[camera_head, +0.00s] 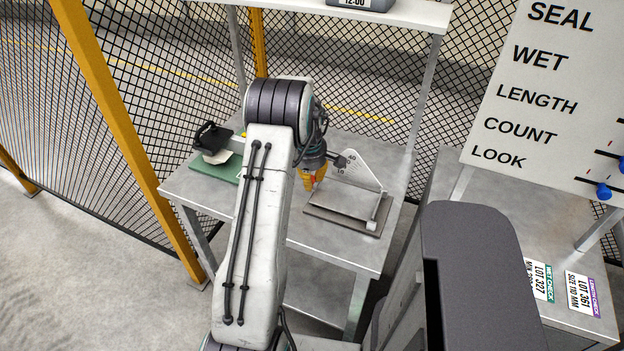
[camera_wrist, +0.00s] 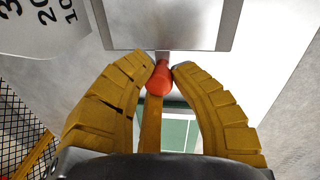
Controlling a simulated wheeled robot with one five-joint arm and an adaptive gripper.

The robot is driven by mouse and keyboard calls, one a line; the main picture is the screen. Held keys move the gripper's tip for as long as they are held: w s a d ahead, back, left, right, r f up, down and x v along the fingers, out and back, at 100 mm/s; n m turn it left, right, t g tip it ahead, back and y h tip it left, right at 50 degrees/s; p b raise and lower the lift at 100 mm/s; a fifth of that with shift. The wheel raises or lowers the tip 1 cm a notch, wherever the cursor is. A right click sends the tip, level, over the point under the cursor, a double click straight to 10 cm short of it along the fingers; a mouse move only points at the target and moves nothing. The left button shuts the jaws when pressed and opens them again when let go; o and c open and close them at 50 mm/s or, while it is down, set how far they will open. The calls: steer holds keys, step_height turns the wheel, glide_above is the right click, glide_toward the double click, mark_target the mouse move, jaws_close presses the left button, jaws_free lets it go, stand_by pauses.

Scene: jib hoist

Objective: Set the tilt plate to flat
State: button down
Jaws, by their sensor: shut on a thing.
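The tilt plate (camera_head: 343,200) is a grey metal plate on a darker base, on the steel table. A white scale (camera_head: 364,170) with angle numbers stands along its back edge. In the wrist view the plate (camera_wrist: 172,22) fills the top middle, and part of the scale (camera_wrist: 38,24) shows at the top left. My gripper (camera_head: 314,182) is at the plate's left end. In the wrist view my yellow fingers (camera_wrist: 159,72) are shut on a red knob (camera_wrist: 159,80) at the plate's near edge. I cannot tell the plate's exact angle.
A green mat (camera_head: 213,168) with a black device (camera_head: 211,138) lies left of my arm. Wire mesh fencing (camera_head: 130,110) and a yellow post (camera_head: 130,140) enclose the left and back. A sign board (camera_head: 545,100) and second table with lot cards (camera_head: 580,294) stand right.

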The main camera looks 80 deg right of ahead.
steer(key=shift+w+f, duration=0.15)
steer(key=shift+w, duration=0.05)
steer(key=c, duration=1.5)
jaws_free()
steer(key=shift+c, duration=0.2)
steer(key=o, duration=0.3)
steer(key=shift+w, duration=0.2)
steer(key=shift+o, duration=1)
steer(key=shift+s, duration=0.1)
steer(key=shift+s+r, duration=0.1)
steer(key=shift+r, duration=0.35)
step_height(320, 180, up, 11)
steer(key=a, duration=0.1)
steer(key=shift+a, duration=0.25)
